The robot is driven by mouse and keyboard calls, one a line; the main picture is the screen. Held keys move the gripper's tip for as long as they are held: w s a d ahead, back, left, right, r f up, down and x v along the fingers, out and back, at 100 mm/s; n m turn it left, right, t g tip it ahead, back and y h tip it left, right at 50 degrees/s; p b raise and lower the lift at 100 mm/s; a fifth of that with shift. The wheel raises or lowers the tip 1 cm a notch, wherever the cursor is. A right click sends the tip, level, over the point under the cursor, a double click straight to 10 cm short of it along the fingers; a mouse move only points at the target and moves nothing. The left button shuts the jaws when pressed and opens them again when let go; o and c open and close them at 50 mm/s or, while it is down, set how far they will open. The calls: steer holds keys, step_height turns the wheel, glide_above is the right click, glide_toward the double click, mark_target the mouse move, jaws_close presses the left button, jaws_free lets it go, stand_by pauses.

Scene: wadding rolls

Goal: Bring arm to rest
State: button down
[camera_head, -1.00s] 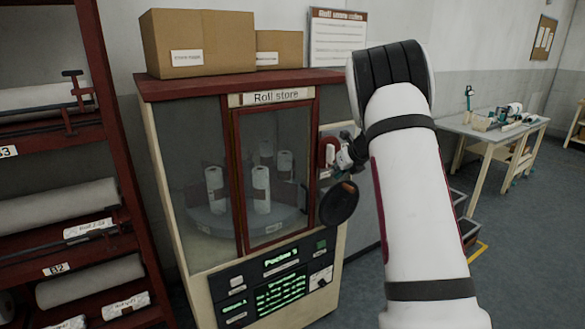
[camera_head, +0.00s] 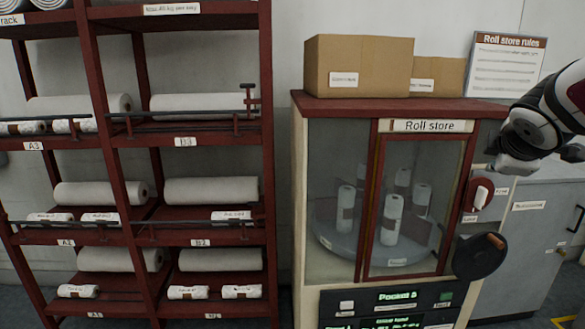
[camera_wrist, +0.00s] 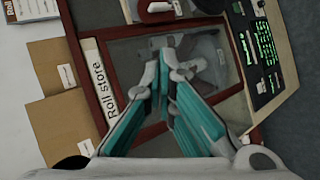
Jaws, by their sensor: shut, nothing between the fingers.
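My arm (camera_head: 545,115) reaches in from the right edge of the head view, beside the upper right of the Roll store cabinet (camera_head: 395,103). The fingers of my gripper do not show clearly there. In the wrist view my gripper (camera_wrist: 166,58) has its teal-padded fingers shut and empty. The cabinet's glass door (camera_wrist: 185,75) lies beyond them, sideways in that picture, with no visible contact. Behind the glass in the head view, several white rolls (camera_head: 391,220) stand upright on a round carousel (camera_head: 345,245).
A red rack (camera_head: 268,150) with large and small rolls stands left. Cardboard boxes (camera_head: 358,65) sit on the cabinet. A red lever plate (camera_head: 487,185), a black crank wheel (camera_head: 470,258) and a panel (camera_head: 335,305) are on its front. A grey cabinet (camera_head: 530,235) stands right.

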steer(key=s+a+f+m+g+y, duration=0.1)
steer(key=s+a+f+m+y, duration=0.1)
steer(key=s+a, duration=0.5)
steer(key=s+a+f+m+g+y, duration=0.2)
steer(key=s+a+f+m, duration=0.3)
steer(key=s, duration=0.6)
steer(key=s+a+f+m+g+y, duration=0.1)
steer(key=s+a+f+m+g, duration=0.1)
steer(key=s+a, duration=0.7)
steer(key=f+m, duration=0.1)
steer(key=m, duration=0.1)
steer(key=shift+f+m+y, duration=0.15)
steer(key=shift+m+y, duration=0.25)
